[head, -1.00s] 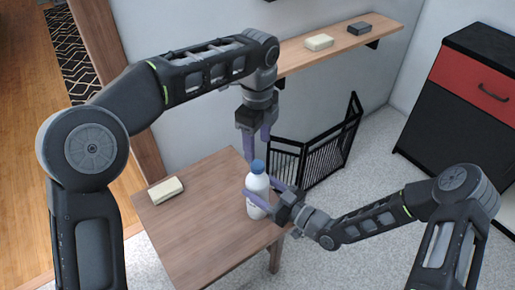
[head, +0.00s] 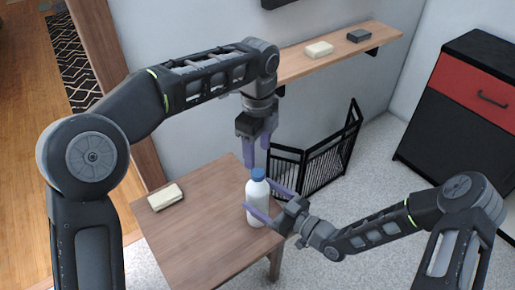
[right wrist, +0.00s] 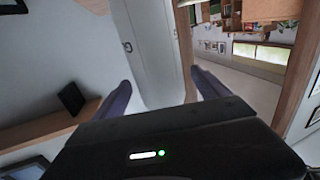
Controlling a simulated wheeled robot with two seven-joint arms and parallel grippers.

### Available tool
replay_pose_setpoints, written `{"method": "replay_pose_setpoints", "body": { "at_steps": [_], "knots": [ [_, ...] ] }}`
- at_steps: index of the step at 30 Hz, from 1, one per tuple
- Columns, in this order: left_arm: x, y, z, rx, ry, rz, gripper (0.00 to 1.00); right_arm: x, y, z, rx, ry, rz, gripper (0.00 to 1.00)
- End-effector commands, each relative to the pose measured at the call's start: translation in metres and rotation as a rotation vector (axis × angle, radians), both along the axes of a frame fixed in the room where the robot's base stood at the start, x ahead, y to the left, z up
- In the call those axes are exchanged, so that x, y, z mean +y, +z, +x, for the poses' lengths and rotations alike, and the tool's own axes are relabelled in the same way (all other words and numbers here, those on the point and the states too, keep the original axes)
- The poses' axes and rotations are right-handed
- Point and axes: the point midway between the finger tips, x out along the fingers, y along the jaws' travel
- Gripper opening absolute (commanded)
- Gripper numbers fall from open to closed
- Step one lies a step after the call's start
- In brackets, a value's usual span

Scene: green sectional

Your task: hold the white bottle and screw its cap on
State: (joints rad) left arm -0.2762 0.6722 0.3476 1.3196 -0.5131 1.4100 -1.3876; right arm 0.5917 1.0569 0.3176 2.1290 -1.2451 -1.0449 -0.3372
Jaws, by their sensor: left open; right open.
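The white bottle (head: 257,207) stands upright on the wooden table, near its right edge. Its blue cap (head: 258,174) sits on top; I cannot tell how tight it is. My left gripper (head: 257,158) points down just above the cap, open and empty. My right gripper (head: 268,202) comes in from the right, open, with one finger in front of the bottle and the other behind it. The right wrist view shows its two spread purple fingers (right wrist: 162,94); I cannot clearly make out the bottle there.
The wooden table (head: 190,235) also holds a pale block (head: 165,196) at its left. A wall shelf (head: 290,68) with a pale block (head: 319,49) and a dark block (head: 359,36) is behind. A black folding gate (head: 318,162) stands on the floor behind the table.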

Motion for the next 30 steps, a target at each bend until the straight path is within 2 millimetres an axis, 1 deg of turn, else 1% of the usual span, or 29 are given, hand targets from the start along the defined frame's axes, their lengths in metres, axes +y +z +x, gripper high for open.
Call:
{"method": "replay_pose_setpoints", "body": {
  "at_steps": [1,9,12,17,30],
  "knots": [
    [0.0,0.0,0.0,0.0,0.0,0.0,0.57,-0.007,0.0,-0.004,0.0,-0.002,-0.002,0.85],
    [0.0,-0.001,0.0,0.0,0.0,0.0,0.57,-0.04,-0.001,-0.03,0.0,-0.003,-0.002,0.85],
    [0.0,-0.001,0.0,0.0,0.0,0.0,0.57,-0.047,-0.001,-0.037,0.001,-0.001,-0.002,0.85],
    [0.0,-0.001,0.0,0.0,0.0,0.0,0.57,-0.052,0.0,-0.041,0.001,-0.001,-0.001,0.85],
    [0.0,-0.001,0.0,0.0,0.0,0.0,0.57,-0.051,0.0,-0.041,0.0,0.0,0.0,0.85]
  ]
}}
